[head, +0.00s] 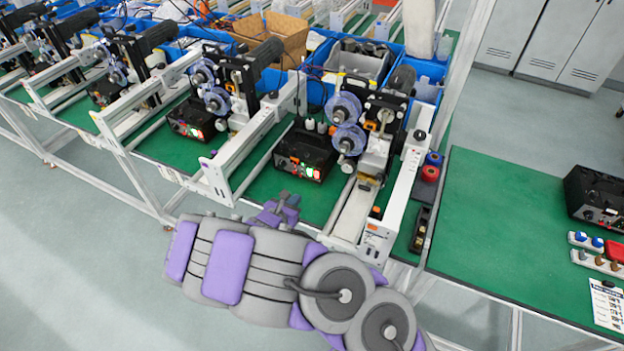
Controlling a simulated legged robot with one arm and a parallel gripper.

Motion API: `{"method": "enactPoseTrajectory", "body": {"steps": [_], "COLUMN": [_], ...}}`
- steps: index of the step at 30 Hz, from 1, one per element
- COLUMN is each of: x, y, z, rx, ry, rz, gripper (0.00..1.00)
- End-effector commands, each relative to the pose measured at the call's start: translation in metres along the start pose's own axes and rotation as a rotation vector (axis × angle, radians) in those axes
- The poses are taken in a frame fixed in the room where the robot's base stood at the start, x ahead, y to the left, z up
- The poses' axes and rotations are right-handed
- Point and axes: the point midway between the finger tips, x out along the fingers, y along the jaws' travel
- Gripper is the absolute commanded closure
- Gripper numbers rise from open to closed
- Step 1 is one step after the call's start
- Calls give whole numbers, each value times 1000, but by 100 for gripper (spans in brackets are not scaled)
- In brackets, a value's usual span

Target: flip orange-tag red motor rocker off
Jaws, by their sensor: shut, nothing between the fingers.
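A black control box (305,152) stands on the green bench, left of the nearest coder machine. Its front panel has small lit red and green parts (308,170), too small to tell which is the motor rocker or how it is set. An orange tag (374,227) shows on the front end of the nearest machine's white frame (385,215). My gripper (287,198) is shut and empty, in front of and below the box panel, apart from it. My grey and purple arm hides part of the bench's front edge.
A similar control box (192,118) with red and green lights stands farther left, beyond a white rail (240,150). Red and blue rolls (431,166) lie right of the machine. The right green bench (500,220) is mostly clear, with another black box (597,195) at its right.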

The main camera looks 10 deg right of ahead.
Motion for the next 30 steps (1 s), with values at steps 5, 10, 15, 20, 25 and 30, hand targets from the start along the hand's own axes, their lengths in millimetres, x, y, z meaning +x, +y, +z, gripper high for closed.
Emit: {"method": "enactPoseTrajectory", "body": {"steps": [5,10,15,20,25,30], "x": [-1,0,10,34,68,100], "y": [2,0,-1,-1,-2,0], "z": [-2,-1,-2,-3,-4,-3], "rx": [-5,-3,-2,1,0,3], "ry": [2,2,4,7,5,5], "rz": [4,3,1,-1,-2,1], "gripper": [100,100,100,100,100,100]}}
